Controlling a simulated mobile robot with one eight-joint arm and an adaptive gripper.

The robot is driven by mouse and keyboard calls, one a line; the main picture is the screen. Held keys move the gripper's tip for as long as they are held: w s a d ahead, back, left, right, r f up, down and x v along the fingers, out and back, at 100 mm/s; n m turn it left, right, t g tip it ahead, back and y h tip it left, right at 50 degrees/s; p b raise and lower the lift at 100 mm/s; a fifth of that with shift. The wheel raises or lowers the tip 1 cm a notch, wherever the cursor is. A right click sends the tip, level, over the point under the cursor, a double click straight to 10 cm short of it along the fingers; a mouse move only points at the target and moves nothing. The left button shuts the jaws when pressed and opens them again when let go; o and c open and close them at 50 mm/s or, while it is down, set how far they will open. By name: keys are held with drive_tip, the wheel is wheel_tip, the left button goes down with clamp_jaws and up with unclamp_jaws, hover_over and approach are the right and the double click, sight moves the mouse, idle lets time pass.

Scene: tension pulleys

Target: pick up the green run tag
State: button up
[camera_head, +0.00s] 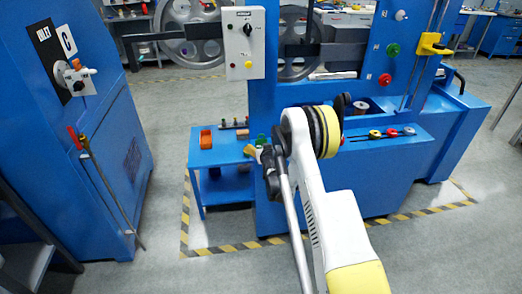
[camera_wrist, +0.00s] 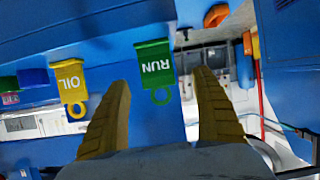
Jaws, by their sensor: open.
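The green run tag (camera_wrist: 155,66) shows in the wrist view against a blue surface, with its white lettering upside down and its ring end toward the bottom of the picture. My gripper (camera_wrist: 164,80) is open, with one yellow finger on each side of the tag in the picture. I see no contact between the fingers and the tag, and cannot tell the depth between them. In the head view my gripper (camera_head: 251,151) is at the right end of the small blue side table, partly hidden by my arm.
A yellow OIL tag (camera_wrist: 70,83) is left of the run tag in the wrist view, with a blue block (camera_wrist: 33,78) farther left. An orange object (camera_head: 206,139) stands on the blue side table (camera_head: 217,154). The large blue machine (camera_head: 385,190) stands close on the right.

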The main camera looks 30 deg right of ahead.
sight(261, 145)
drive_tip(key=b+x, duration=0.1)
drive_tip(key=x, duration=0.2)
drive_tip(key=b+x, duration=0.1)
drive_tip(key=shift+d+f+b, duration=0.35)
drive_tip(key=shift+f, duration=0.2)
drive_tip(key=shift+w, duration=0.4)
drive_tip(key=c, duration=1.3)
